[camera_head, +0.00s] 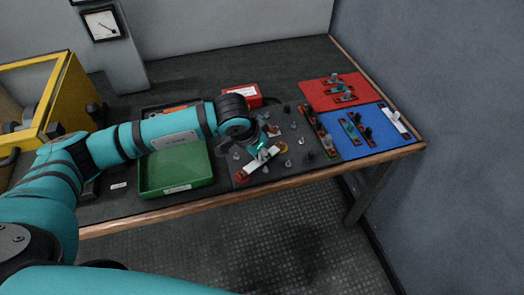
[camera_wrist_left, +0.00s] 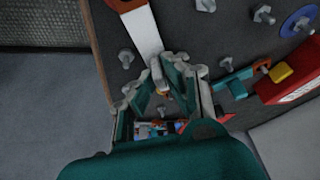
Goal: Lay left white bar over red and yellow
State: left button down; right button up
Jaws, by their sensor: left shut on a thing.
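The left white bar (camera_head: 262,162) has a red-orange end at its lower left (camera_head: 242,177) and an orange-yellow end at its upper right (camera_head: 283,148). It lies diagonally near the table's front edge. My left gripper (camera_head: 261,150) is over the bar and shut on it. In the left wrist view the bar (camera_wrist_left: 142,32) runs up from between the fingertips (camera_wrist_left: 160,78), with its orange-red end at the top. The fingers hide its other end. I cannot tell whether the bar touches what is below. My right gripper is not in view.
Several metal bolts (camera_head: 288,163) stand around the bar. A green tray (camera_head: 177,166) is to the left and a red box (camera_head: 241,95) behind. A red mat (camera_head: 318,92) and a blue mat (camera_head: 372,135) lie right, the blue one with another white bar (camera_head: 395,119).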

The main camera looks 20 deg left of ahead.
pick_arm(q)
jog(key=shift+f, duration=0.1)
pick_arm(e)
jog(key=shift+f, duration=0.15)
pick_arm(q)
jog(key=c, duration=1.3)
grip_release()
jog(key=v, duration=0.7)
jog(key=shift+s+a+r, duration=0.1)
jog(key=shift+r, duration=0.15)
jog(key=shift+s+r, duration=0.1)
jog(key=shift+r, duration=0.2)
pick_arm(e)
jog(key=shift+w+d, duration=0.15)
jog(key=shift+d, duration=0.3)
